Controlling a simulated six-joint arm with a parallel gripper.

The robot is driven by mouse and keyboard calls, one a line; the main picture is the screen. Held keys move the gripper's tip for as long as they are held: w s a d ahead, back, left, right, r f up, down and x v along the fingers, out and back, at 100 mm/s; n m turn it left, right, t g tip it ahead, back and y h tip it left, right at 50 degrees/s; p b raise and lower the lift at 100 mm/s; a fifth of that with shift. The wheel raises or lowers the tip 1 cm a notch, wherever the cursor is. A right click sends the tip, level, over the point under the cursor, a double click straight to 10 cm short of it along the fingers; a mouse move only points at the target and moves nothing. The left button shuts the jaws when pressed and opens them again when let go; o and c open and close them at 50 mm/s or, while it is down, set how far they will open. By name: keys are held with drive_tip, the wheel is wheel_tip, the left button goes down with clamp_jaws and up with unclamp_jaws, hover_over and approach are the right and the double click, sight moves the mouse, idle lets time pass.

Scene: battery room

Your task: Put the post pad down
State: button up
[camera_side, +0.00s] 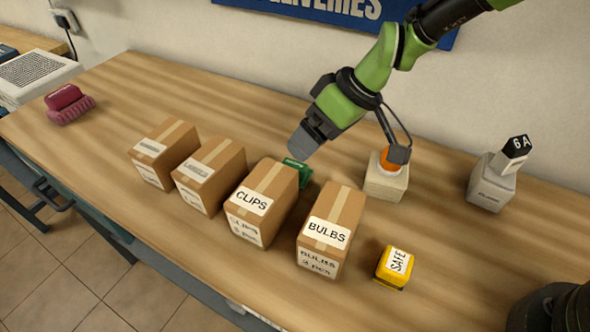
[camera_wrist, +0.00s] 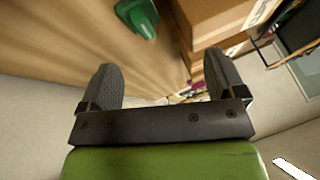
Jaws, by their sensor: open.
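No thing in view carries the name post pad. A small green item (camera_side: 297,172) on the table behind the CLIPS box may be it, but I cannot tell. The box hides part of it in the side view. A green item (camera_wrist: 138,17) also shows at the top of the wrist view, cut off by the frame edge. My gripper (camera_side: 303,146) is above and behind the CLIPS box, close over the green item and apart from it. In the wrist view my gripper (camera_wrist: 160,82) has its fingers wide apart with nothing between them.
The CLIPS box (camera_side: 262,203) and BULBS box (camera_side: 331,228) stand in a row with two more cartons to the left. An orange-topped pale block (camera_side: 386,184), a grey block (camera_side: 490,186) and a yellow SAFE block (camera_side: 394,267) stand right. A pink brush (camera_side: 66,103) lies far left.

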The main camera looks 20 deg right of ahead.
sight(298, 165)
drive_tip(key=f+m+h, duration=0.1)
drive_tip(key=m, duration=0.4)
drive_tip(key=a+f+m+h, duration=0.1)
drive_tip(key=m+h, duration=0.1)
drive_tip(key=m, duration=0.3)
drive_tip(key=a+f+m+h, duration=0.1)
drive_tip(key=f+m+h, duration=0.1)
drive_tip(key=m, duration=0.3)
drive_tip(key=shift+w+a, duration=0.2)
drive_tip(key=shift+w, duration=0.1)
drive_tip(key=shift+w+f, duration=0.25)
drive_tip(key=shift+f, duration=0.35)
drive_tip(key=shift+w+f, duration=0.3)
drive_tip(key=shift+f, duration=0.3)
drive_tip(key=shift+w+f, duration=0.25)
drive_tip(key=shift+f, duration=0.35)
drive_tip(key=shift+w+f, duration=0.15)
drive_tip(key=shift+f, duration=0.55)
drive_tip(key=c, duration=1)
drive_tip(key=shift+c, duration=0.4)
